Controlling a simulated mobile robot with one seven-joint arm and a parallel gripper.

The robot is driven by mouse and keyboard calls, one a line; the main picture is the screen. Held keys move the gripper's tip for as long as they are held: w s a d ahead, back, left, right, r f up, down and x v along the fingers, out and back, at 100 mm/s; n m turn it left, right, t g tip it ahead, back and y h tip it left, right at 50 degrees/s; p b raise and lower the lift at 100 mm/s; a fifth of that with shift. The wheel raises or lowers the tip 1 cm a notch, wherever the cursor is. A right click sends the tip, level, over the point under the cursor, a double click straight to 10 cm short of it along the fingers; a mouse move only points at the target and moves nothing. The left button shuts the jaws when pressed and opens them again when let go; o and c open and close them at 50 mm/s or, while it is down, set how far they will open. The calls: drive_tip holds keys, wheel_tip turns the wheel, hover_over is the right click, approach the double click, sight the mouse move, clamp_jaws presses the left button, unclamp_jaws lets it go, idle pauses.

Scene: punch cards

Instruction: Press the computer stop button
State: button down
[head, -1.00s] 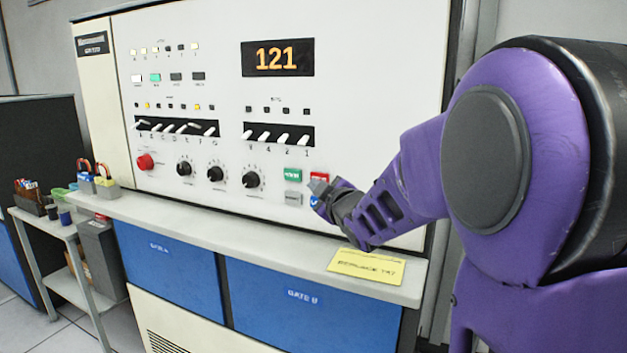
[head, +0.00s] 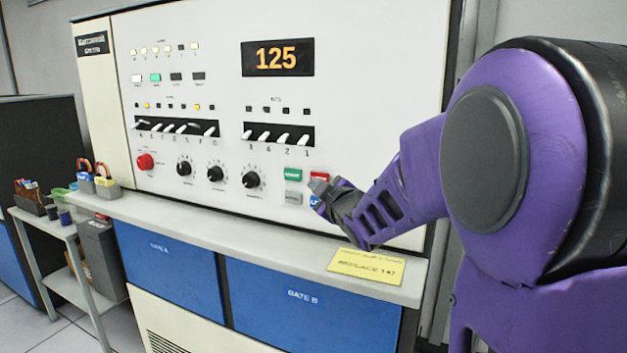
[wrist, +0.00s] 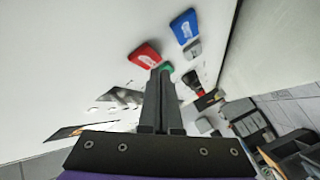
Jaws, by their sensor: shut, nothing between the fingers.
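A red rectangular button (head: 319,177) sits on the white computer panel (head: 350,110), at the right of a small button cluster. Its label is too small to read. It also shows in the wrist view as a red block (wrist: 145,55), just left of my fingertips. My gripper (head: 318,187) is shut and empty. Its tips are close to the panel, just below the red button and partly covering it in the head view. In the wrist view the shut fingers (wrist: 161,74) point toward the cluster. I cannot tell whether they touch anything.
Beside the red button are a green button (head: 293,174), a grey button (head: 293,198) and a partly hidden blue button (wrist: 184,27). A round red knob (head: 145,161) and black dials (head: 251,179) are farther left. A ledge with a yellow note (head: 366,266) runs below.

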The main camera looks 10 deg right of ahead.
drive_tip(key=shift+w+d, duration=0.25)
drive_tip(key=shift+w, duration=0.1)
drive_tip(key=shift+w+d, duration=0.25)
drive_tip(key=shift+w, duration=0.05)
idle(0.7)
idle(0.3)
drive_tip(key=shift+s+a+b, duration=0.5)
drive_tip(key=shift+s+b, duration=0.15)
drive_tip(key=s+a, duration=0.1)
drive_tip(key=s, duration=0.1)
drive_tip(key=s+a, duration=0.2)
idle(0.4)
idle(0.5)
